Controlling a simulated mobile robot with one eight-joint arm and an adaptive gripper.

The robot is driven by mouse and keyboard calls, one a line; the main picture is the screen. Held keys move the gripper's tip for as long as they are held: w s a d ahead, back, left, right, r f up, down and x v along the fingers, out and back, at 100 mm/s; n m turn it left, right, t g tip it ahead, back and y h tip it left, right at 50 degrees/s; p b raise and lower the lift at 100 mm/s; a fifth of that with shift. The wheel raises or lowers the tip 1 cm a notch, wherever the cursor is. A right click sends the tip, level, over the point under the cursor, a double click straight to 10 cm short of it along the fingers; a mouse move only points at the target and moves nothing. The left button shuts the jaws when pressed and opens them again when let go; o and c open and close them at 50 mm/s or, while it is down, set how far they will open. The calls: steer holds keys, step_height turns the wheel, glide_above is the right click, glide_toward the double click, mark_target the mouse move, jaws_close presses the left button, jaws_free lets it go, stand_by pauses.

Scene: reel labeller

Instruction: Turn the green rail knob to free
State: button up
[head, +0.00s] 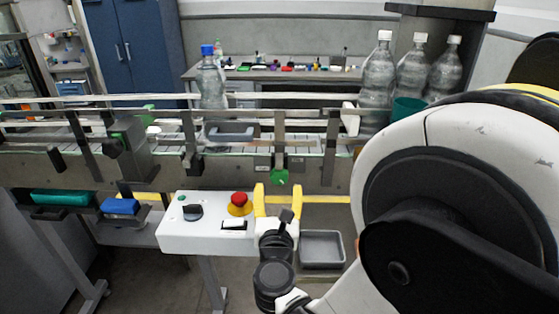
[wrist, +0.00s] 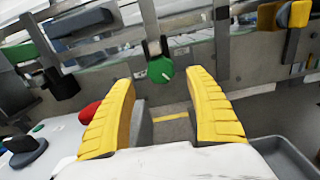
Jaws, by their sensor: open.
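The green rail knob (head: 279,177) sits on the front side of the conveyor, below a rail bracket. In the wrist view the knob (wrist: 160,69) is round, with a pale mark on its face, beyond and between my fingers. My gripper (head: 272,190) has yellow fingers and is open, just below and in front of the knob in the head view. In the wrist view the gripper (wrist: 165,95) is empty. The fingers look apart from the knob, though the exact gap is hard to tell.
A white control box (head: 205,222) with a red button (head: 239,203) and black switch stands just left of my gripper. A grey tray (head: 321,247) lies to the right. Clear bottles (head: 211,82) stand on the conveyor (head: 230,160) behind. Rail posts rise above the knob.

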mark_target(279, 178)
steer(key=w, duration=0.3)
steer(key=w+b, duration=0.1)
steer(key=w, duration=0.2)
steer(key=shift+d, duration=0.2)
steer(key=shift+s, duration=0.1)
steer(key=c, duration=1.2)
